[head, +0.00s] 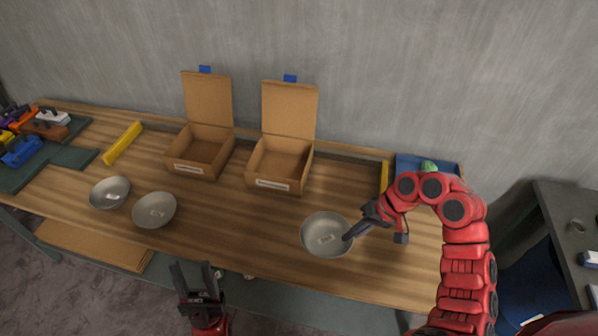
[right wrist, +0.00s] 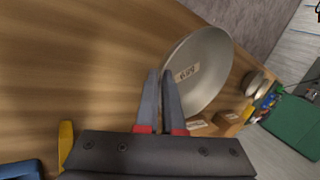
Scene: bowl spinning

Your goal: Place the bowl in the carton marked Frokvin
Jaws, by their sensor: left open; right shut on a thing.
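A grey metal bowl with a small label (head: 325,236) is at the right of the table; it also shows in the right wrist view (right wrist: 203,75). My right gripper (head: 351,234) is shut on this bowl's rim; its fingertips meet the rim in the right wrist view (right wrist: 162,85). I cannot tell whether the bowl touches the table. Two open cardboard cartons, a left one (head: 184,168) and a right one (head: 271,185), stand upright at the back. Their front labels are too small to read. My left gripper (head: 192,267) is open and empty before the table's front edge.
Two more labelled bowls, (head: 110,192) and (head: 155,210), sit at the table's left. A yellow bar (head: 122,143) lies behind them. A blue tray (head: 446,166) is at the back right. The wood between the right carton and the held bowl is clear.

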